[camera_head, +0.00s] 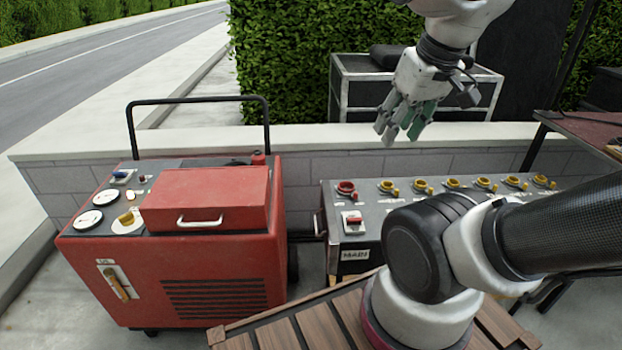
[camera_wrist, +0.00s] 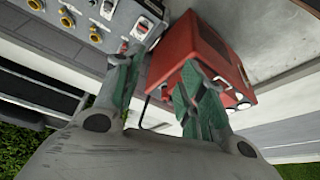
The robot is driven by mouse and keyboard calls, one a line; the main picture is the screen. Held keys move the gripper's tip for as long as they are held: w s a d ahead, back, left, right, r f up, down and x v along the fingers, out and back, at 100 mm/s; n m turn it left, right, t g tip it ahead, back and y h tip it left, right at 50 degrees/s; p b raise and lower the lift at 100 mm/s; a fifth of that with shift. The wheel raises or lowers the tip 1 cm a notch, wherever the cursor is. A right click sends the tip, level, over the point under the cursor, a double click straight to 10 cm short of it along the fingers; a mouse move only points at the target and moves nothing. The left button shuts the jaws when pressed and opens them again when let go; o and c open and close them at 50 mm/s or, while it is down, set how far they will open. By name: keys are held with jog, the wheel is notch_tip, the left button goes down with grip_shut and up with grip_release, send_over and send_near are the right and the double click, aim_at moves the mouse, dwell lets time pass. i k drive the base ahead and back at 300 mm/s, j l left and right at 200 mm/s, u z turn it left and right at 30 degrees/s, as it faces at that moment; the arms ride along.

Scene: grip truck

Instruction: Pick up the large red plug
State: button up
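A red round fitting (camera_head: 346,187), which may be the large red plug, sits at the left end of the grey panel (camera_head: 375,205) in the head view. A small red patch (camera_wrist: 122,47) shows beside the left finger in the wrist view; I cannot tell whether it is the same fitting. My gripper (camera_head: 402,132) hangs above and behind the panel, up and to the right of the red fitting and apart from it. In the wrist view my gripper (camera_wrist: 163,58) has its green-padded fingers spread with nothing between them.
A red generator (camera_head: 170,265) with a black handle stands left of the panel; it also shows in the wrist view (camera_wrist: 190,45). Several yellow fittings (camera_head: 453,184) line the panel. A low wall (camera_head: 300,135), a metal cart (camera_head: 345,95) and a hedge are behind.

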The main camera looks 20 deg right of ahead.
aim_at(258, 158)
jog(key=i+j, duration=0.25)
jog(key=i+j+z, duration=0.15)
jog(key=j, duration=0.25)
jog(key=i+j, duration=0.35)
jog(key=i+j+z, duration=0.15)
jog(key=j, duration=0.2)
jog(key=i, duration=0.05)
